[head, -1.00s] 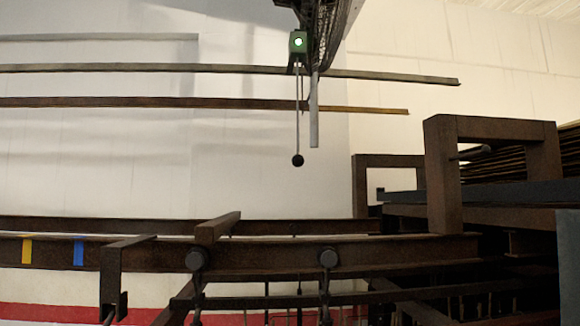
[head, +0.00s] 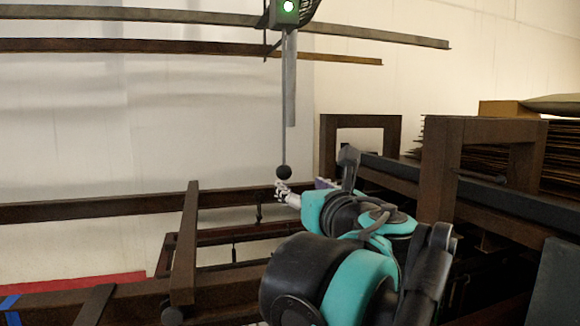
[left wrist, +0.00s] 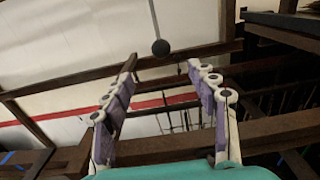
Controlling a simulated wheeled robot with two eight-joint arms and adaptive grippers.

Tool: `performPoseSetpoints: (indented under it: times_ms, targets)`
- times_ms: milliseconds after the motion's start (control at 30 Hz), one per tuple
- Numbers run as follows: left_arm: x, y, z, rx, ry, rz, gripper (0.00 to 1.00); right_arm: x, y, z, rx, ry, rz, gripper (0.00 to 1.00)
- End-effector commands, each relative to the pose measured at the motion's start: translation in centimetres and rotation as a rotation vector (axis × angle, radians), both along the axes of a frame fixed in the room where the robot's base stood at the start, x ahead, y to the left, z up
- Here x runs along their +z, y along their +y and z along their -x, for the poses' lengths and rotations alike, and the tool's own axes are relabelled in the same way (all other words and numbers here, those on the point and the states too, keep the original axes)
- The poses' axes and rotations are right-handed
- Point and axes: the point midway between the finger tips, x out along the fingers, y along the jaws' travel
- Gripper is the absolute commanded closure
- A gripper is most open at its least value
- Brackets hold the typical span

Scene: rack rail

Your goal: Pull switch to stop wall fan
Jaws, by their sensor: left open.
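The pull switch is a green box (head: 286,10) with a lit white-green light at the top of the head view, under the wall fan (head: 306,8), of which only a bit of cage shows. A thin cord (head: 283,110) hangs from it and ends in a black ball (head: 283,172). My left gripper (head: 284,190) is just below the ball in the head view. In the left wrist view its two purple-padded fingers (left wrist: 160,68) are apart with nothing between them, and the ball (left wrist: 160,47) shows beyond and above the tips. My right gripper is not seen.
Brown steel rack beams (head: 100,207) run below and behind the arm. Upright brown frames (head: 460,170) and stacked sheets (head: 480,150) stand on the right. Long rails (head: 150,47) cross the white wall behind the cord.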

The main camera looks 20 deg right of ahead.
Motion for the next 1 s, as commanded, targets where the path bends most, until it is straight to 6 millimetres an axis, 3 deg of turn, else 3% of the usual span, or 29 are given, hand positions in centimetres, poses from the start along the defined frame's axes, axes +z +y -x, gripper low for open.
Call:
performPoseSetpoints:
  times_ms: [167,567,800,1000]
  targets:
    - [0.0,0.0,-1.3,0.001,-0.002,-0.004,0.41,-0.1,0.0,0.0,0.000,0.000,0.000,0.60]
    - [0.0,0.4,-8.0,0.003,0.000,-0.001,0.41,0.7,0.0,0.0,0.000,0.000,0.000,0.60]
    - [0.2,0.5,-11.6,0.001,0.000,-0.001,0.41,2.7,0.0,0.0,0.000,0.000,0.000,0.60]
    - [0.1,0.5,-13.4,0.000,0.000,-0.001,0.41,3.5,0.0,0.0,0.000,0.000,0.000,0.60]
